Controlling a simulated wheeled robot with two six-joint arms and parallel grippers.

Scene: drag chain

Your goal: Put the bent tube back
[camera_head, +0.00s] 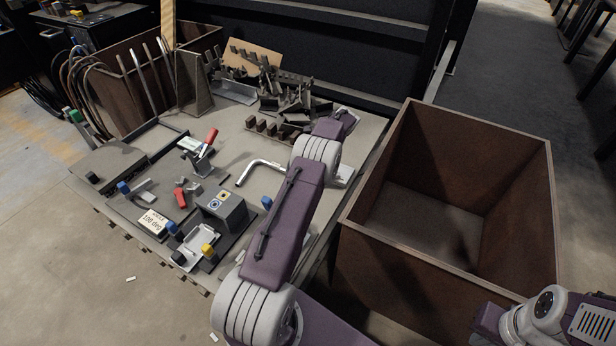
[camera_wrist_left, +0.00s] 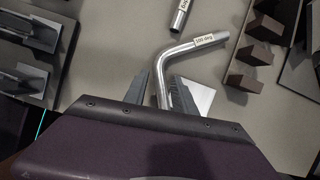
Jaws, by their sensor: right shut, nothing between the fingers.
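In the left wrist view a bent metal tube (camera_wrist_left: 172,52) with a "100 deg" label lies on the table. My left gripper (camera_wrist_left: 161,78) is open, one finger on each side of the tube's lower leg, with gaps showing. A second tube end (camera_wrist_left: 181,14) with a label shows at the top. In the head view a bent tube (camera_head: 262,166) lies on the table left of my arm. My left arm hides its own gripper and the tube between its fingers there. My right gripper (camera_head: 489,322) is at the bottom right edge, mostly out of frame, away from the table.
A large brown open bin (camera_head: 447,267) stands right of the table (camera_head: 225,135). A fixture board with blocks and clamps (camera_head: 221,207) is at the front left. Dark notched blocks (camera_head: 270,129) and loose parts (camera_head: 285,95) are at the back. Bundled cables (camera_head: 75,80) hang at the left.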

